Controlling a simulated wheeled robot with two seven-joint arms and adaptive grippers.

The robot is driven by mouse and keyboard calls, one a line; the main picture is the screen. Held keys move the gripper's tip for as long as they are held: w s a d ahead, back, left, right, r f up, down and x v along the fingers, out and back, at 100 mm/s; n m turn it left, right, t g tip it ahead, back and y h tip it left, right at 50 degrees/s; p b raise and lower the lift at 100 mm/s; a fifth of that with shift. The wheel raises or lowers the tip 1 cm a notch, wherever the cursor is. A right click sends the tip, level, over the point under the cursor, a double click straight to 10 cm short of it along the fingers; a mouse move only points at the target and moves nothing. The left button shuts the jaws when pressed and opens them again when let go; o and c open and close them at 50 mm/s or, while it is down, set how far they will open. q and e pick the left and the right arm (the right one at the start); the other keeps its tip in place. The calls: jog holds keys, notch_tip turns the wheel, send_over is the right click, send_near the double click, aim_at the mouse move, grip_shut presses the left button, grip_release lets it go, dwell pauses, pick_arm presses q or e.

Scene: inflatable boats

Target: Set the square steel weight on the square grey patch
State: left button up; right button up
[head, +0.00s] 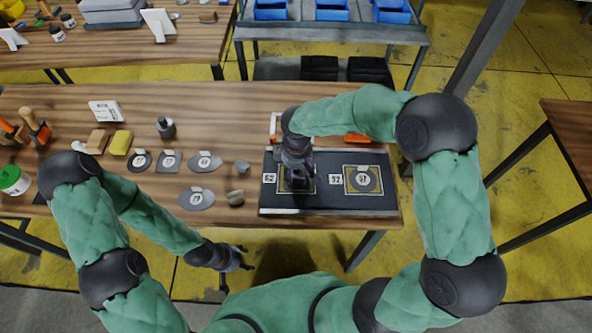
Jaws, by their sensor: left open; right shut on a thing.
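My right gripper (298,180) points down over the left framed spot of a black board (335,205), beside the label 62. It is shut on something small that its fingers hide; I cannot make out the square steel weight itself. The yellow-framed spot (283,187) under it is mostly covered, so I cannot tell the shape of any patch there. A square grey patch (168,163) with a small white tag lies on the wooden table, between a round patch (140,161) and an oval one (204,162). My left gripper (246,258) is open and empty, off the table's front edge.
The board's right spot (363,179) holds a round grey patch. Another oval patch (197,199), two small grey pieces (242,167) (236,198), a dark cylinder (166,128) and a yellow block (121,142) stand on the table (225,110). An orange item lies behind the board.

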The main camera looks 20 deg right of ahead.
jog(key=shift+s+f, duration=0.3)
jog(key=shift+f, duration=0.35)
jog(key=shift+w+f, duration=0.1)
jog(key=shift+w, duration=0.1)
jog(key=o, duration=1.7)
notch_tip(320, 180, up, 12)
jog(key=p, duration=0.3)
